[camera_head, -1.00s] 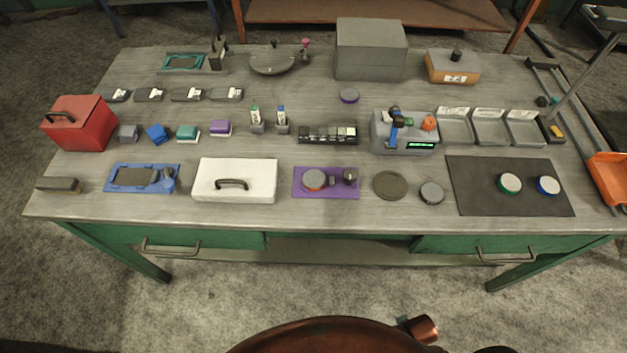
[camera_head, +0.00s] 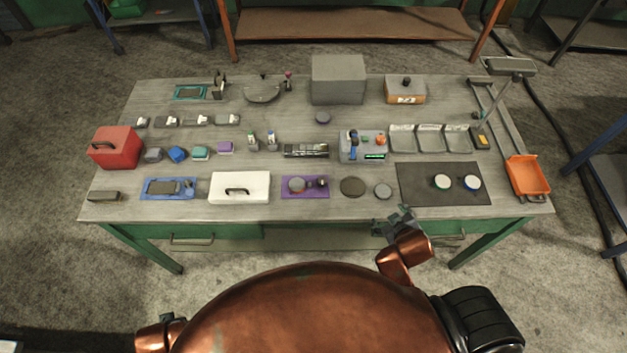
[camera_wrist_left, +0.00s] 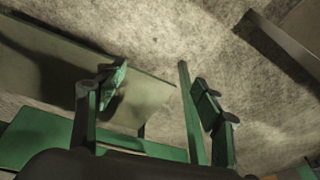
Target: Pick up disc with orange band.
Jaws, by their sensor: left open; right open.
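My right gripper (camera_head: 402,218) is open and empty at the table's front edge, right of the mat and well apart from the disc. My left gripper (camera_wrist_left: 158,92) is open and empty in the left wrist view, with floor and green table parts behind it. The disc does not show there.
A dark round pad (camera_head: 352,187) and a plain grey disc (camera_head: 383,191) lie right of the purple mat. A white box with a handle (camera_head: 240,188) stands left of it. A dark mat (camera_head: 415,187) holds green-banded and blue-banded discs. Bare tabletop lies along the front edge.

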